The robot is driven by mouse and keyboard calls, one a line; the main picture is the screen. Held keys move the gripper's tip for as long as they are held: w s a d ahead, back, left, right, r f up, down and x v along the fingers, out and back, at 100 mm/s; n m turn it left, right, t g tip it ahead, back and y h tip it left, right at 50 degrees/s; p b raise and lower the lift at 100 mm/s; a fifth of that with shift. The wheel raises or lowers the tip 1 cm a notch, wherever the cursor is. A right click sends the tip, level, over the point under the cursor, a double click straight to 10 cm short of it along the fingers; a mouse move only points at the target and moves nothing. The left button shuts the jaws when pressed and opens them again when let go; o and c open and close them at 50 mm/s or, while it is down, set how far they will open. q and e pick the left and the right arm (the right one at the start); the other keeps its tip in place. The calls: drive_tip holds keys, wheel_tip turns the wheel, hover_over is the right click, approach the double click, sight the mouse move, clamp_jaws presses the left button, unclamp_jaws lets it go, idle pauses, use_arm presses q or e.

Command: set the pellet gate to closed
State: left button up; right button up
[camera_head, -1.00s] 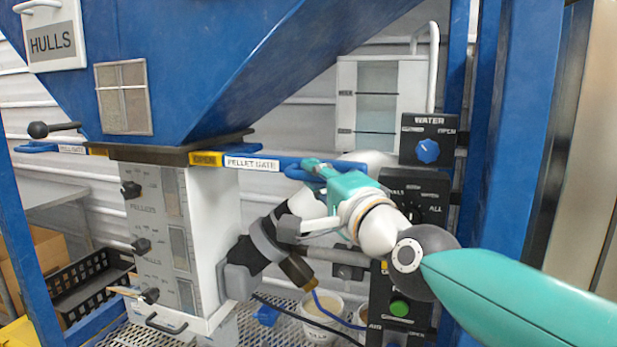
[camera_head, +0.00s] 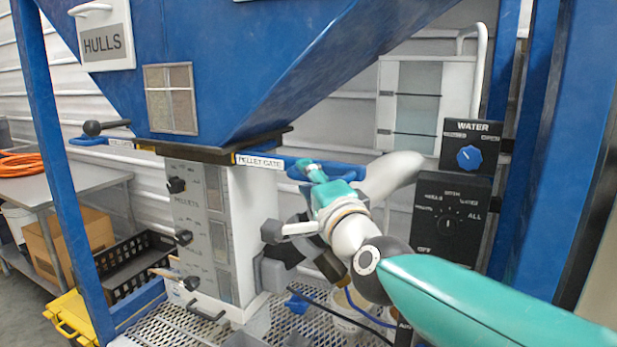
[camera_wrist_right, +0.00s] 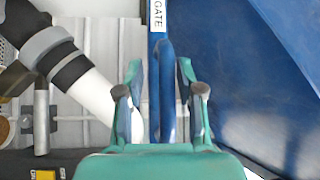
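The pellet gate's blue bar, with its white PELLET GATE label (camera_head: 259,162), lies under the right side of the blue hopper. Only a thin yellow sliver shows between the label and the dark flange (camera_head: 225,151). The blue loop handle (camera_head: 343,171) is at the bar's right end. My teal right gripper (camera_head: 312,170) is at this handle. In the right wrist view, the fingers of my right gripper (camera_wrist_right: 160,85) stand apart on either side of the blue handle (camera_wrist_right: 167,100), with gaps showing. The left gripper is not in view.
Another blue handle (camera_head: 88,141) and a black knob (camera_head: 92,128) are at the hopper's left. A white column (camera_head: 250,225) stands below the flange. A water dial (camera_head: 469,157) and a black selector panel (camera_head: 450,222) are at right, beside blue posts.

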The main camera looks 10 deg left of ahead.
drive_tip(key=shift+d+r, duration=0.2)
drive_tip(key=v, duration=1.2)
drive_tip(key=shift+f, duration=0.1)
